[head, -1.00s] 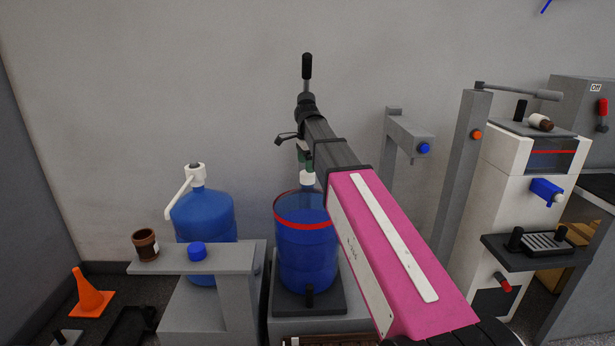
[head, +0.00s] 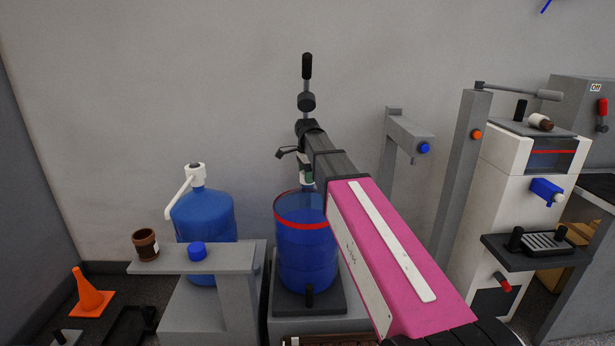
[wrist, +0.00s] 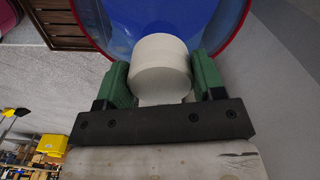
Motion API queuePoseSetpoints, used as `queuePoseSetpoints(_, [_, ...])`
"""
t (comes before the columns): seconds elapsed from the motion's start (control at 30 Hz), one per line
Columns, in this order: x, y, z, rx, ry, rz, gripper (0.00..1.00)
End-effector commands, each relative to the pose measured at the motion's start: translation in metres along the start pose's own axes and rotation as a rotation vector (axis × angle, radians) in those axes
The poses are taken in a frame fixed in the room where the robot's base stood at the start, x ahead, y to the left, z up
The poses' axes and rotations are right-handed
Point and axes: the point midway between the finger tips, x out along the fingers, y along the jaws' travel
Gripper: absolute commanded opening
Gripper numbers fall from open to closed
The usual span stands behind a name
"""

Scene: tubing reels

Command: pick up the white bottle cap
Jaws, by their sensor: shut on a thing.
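The white bottle cap (wrist: 160,62) is a short, pale, round piece between my two green fingers in the wrist view. My gripper (wrist: 162,78) is shut on it, with a finger on each side. In the head view my gripper (head: 308,178) is at the far end of my pink and black arm, just above the rim of a blue see-through container with a red band (head: 303,245). Only a little of the cap shows there, and my arm hides part of the container. I cannot tell what the cap rests on.
A black-knobbed lever (head: 307,70) rises behind my arm. Grey posts and a white dispenser (head: 520,190) are at right.

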Motion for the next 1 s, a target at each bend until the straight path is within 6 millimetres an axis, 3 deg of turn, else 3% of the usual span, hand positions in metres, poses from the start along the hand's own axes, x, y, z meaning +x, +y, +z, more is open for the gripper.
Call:
queuePoseSetpoints(0.37, [-0.007,0.0,0.0,0.0,0.0,-0.001,0.4])
queuePoseSetpoints(0.67, [-0.043,-0.001,0.0,0.0,0.0,-0.001,0.4])
queuePoseSetpoints(1.0, [-0.084,0.011,0.071,-0.003,0.0,-0.002,0.4])
